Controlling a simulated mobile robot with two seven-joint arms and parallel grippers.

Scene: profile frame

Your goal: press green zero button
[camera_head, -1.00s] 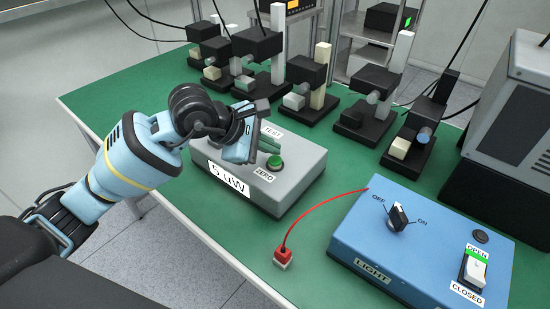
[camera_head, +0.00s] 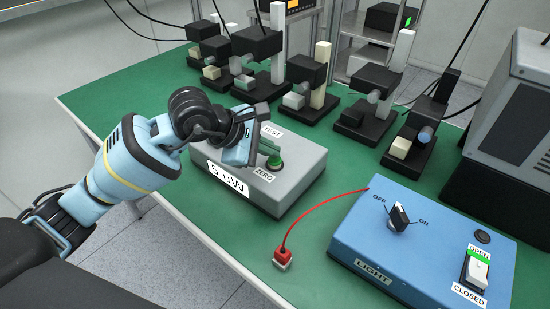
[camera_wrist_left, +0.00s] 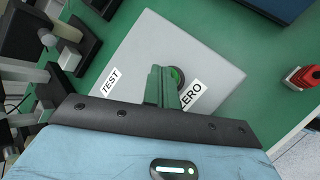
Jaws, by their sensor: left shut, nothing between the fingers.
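The green ZERO button (camera_head: 275,165) sits on top of a grey box (camera_head: 300,170) labelled "5 uW", beside the "ZERO" label. In the left wrist view the button (camera_wrist_left: 178,74) is partly hidden behind my fingers. My left gripper (camera_head: 274,156) is shut and empty, its greenish fingertips right at the button and covering part of it. In the left wrist view the fingertips (camera_wrist_left: 166,72) overlap the button's edge. I cannot tell whether they touch it or whether it is pushed in. My right gripper is not in view.
A blue box (camera_head: 350,235) with an OFF/ON knob (camera_head: 398,216) and an OPEN/CLOSED switch (camera_head: 475,270) stands at the right. A red plug (camera_head: 282,258) with a red wire lies in front. Several black optical mounts (camera_head: 300,90) line the back of the green table.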

